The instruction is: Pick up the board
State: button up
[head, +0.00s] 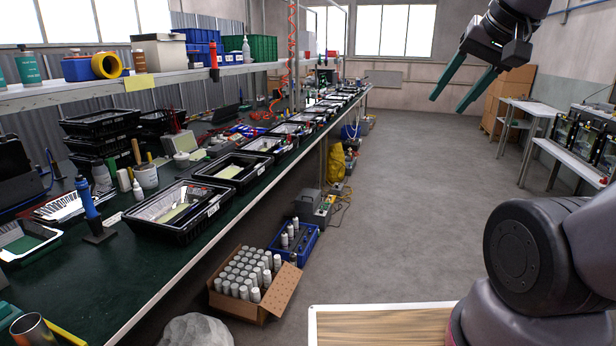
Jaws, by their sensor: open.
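My gripper (447,105) is at the upper right, with two green fingers spread apart and nothing between them. It hangs in the air over the aisle, well to the right of the workbench (150,303). I cannot tell for sure which thing is the board. A flat pale green piece (174,212) lies in the nearest black tray (208,211) on the bench. A similar piece (229,172) lies in the black tray behind it. A dark green flat piece (23,244) lies in a small white tray at the far left.
Bottles, a blue-handled tool (88,206) and stacked black crates (97,124) crowd the bench's back. A shelf runs above. A cardboard box of cans (280,306) and a blue crate (303,240) stand on the floor. The aisle (410,200) is clear; a white table (533,107) stands right.

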aim_at(231, 171)
jog(key=i+u, duration=0.65)
jog(key=u, duration=0.25)
jog(key=l+u, duration=0.1)
jog(key=u, duration=0.2)
jog(key=i+l+u, duration=0.15)
jog(key=l+u, duration=0.25)
jog(key=i+l+u, duration=0.15)
jog(key=l+u, duration=0.25)
jog(key=i+l+u, duration=0.15)
jog(key=l, duration=0.55)
jog(key=i+l+u, duration=0.1)
jog(key=l, duration=0.6)
jog(key=l+u, duration=0.15)
jog(key=l, duration=1.05)
jog(key=i+l, duration=0.1)
jog(key=l, duration=0.35)
